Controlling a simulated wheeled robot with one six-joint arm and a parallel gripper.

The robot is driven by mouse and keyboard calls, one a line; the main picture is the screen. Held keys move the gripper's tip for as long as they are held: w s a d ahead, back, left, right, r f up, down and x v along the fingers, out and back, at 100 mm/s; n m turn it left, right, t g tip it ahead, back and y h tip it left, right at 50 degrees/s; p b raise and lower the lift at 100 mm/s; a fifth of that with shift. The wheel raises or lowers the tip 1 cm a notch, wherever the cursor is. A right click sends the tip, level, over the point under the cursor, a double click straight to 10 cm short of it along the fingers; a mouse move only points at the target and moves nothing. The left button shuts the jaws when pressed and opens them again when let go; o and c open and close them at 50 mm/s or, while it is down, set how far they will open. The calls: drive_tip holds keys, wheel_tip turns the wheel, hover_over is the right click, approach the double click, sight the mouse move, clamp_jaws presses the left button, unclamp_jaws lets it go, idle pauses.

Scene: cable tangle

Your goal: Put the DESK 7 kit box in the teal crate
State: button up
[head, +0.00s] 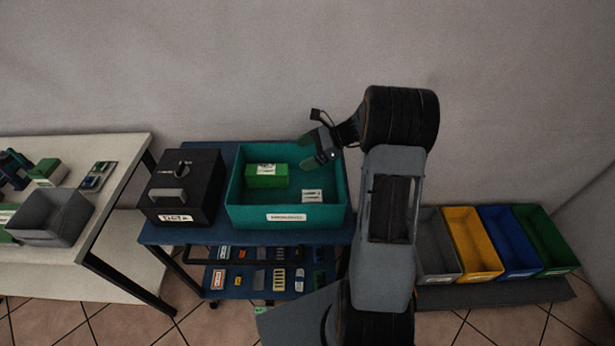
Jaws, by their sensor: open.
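The teal crate (236,206) stands on the blue cart, with a white label on its front wall. A green box (266,180) with a white label on top lies inside it, toward the back left. The label is too small to read, so I cannot tell if this is the DESK 7 kit box. A small white labelled item (312,196) lies in the crate's front right. My gripper (313,151) is open and empty above the crate's back right, apart from the green box.
A black lidded box (184,190) stands left of the crate. The lower shelf holds several small parts. On the left table (108,147) are a grey bin (50,222) and a green box (47,170). Grey, yellow (473,244), blue and green bins stand at right.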

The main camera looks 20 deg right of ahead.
drive_tip(key=s+a+r+n+h, duration=0.2)
drive_tip(key=s+n+h, duration=0.2)
drive_tip(key=s+n, duration=0.3)
drive_tip(key=s+a+r+n+h, duration=0.3)
drive_tip(key=s+n, duration=0.3)
drive_tip(key=s, duration=0.1)
drive_tip(key=s+a+r+n+h, duration=0.2)
drive_tip(key=s+r+n+h, duration=0.1)
drive_tip(key=s+n, duration=0.4)
drive_tip(key=shift+a+r+n+h, duration=0.15)
drive_tip(key=shift+a+n+h, duration=0.15)
drive_tip(key=shift+h, duration=0.5)
